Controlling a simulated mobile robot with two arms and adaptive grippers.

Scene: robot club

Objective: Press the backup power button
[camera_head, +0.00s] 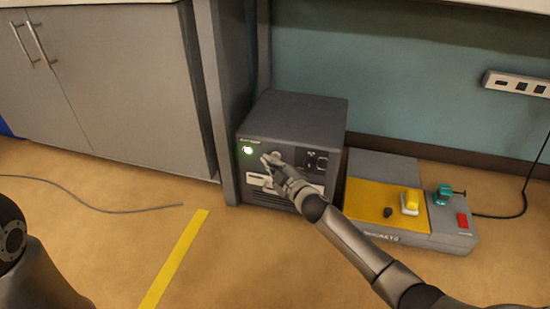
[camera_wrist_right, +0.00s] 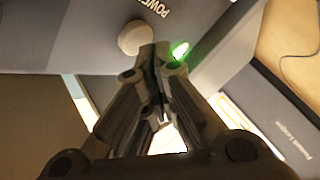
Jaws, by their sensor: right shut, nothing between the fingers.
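A dark grey box (camera_head: 297,112) stands on the floor against a grey post. Its front face has a glowing green light (camera_head: 247,150) and small lettering. In the right wrist view, a round beige button (camera_wrist_right: 135,38) sits beside the word POWER, and the green light (camera_wrist_right: 180,51) glows nearby. My right gripper (camera_head: 268,161) is shut and empty, in front of the box's face just right of the light. In the right wrist view its fingertips (camera_wrist_right: 161,52) lie close to the button's edge; I cannot tell whether they touch. My left gripper is not in view.
Right of the box is a lower grey unit (camera_head: 385,165) with a yellow top, small yellow and teal parts and a red switch (camera_head: 462,220). A cabinet (camera_head: 120,80) stands left. A cable (camera_head: 120,211) and yellow tape (camera_head: 175,258) lie on the floor.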

